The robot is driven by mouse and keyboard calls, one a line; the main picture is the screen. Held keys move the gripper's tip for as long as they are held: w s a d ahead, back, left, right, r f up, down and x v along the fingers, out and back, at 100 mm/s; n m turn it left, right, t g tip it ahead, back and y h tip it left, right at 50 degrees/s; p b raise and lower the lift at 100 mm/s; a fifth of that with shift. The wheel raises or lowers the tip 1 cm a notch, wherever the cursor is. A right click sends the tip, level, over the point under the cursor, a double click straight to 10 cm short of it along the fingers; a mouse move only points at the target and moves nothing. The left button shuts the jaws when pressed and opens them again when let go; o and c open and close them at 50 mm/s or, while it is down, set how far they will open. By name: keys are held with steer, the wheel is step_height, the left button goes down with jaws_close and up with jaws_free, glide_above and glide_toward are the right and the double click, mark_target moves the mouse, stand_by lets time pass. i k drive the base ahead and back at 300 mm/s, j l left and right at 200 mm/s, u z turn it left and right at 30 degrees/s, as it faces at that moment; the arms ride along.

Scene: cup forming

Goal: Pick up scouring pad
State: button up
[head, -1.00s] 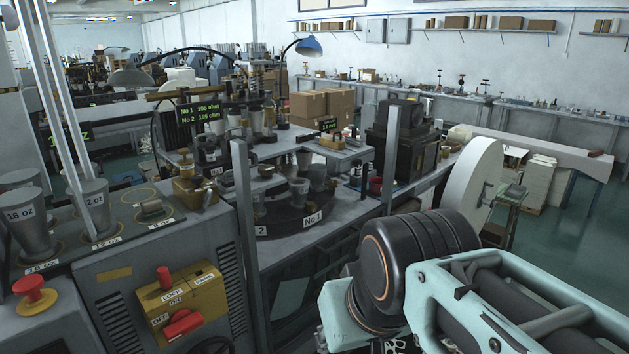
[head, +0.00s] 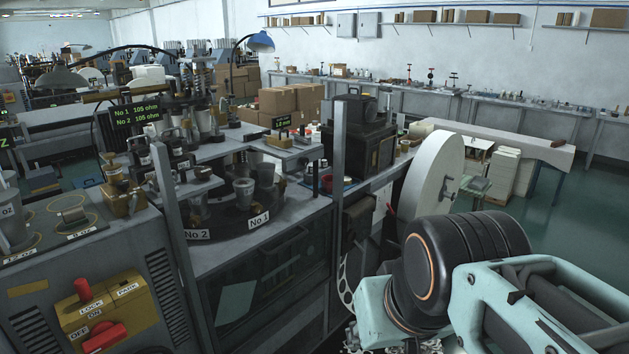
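I cannot make out a scouring pad for certain in the head view. Metal cups stand on the machine's round dark turntable (head: 232,226), marked No 1 and No 2, but no pad is clear among them. My teal and black arm fills the lower right. My gripper is not in view, so I cannot see its fingers or whether it holds anything.
A control cabinet with a yellow switch box (head: 105,310) stands at the lower left. A big white roll (head: 432,185) stands right of the machine, behind my arm. Cardboard boxes (head: 290,103) are stacked behind. Open green floor (head: 540,245) lies at the right.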

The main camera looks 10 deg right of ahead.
mark_target(73, 216)
steer(key=l+z, duration=0.2)
steer(key=l, duration=0.15)
steer(key=u, duration=1.25)
steer(key=i+j+z, duration=0.4)
steer(key=i+j, duration=0.15)
steer(key=i, duration=0.15)
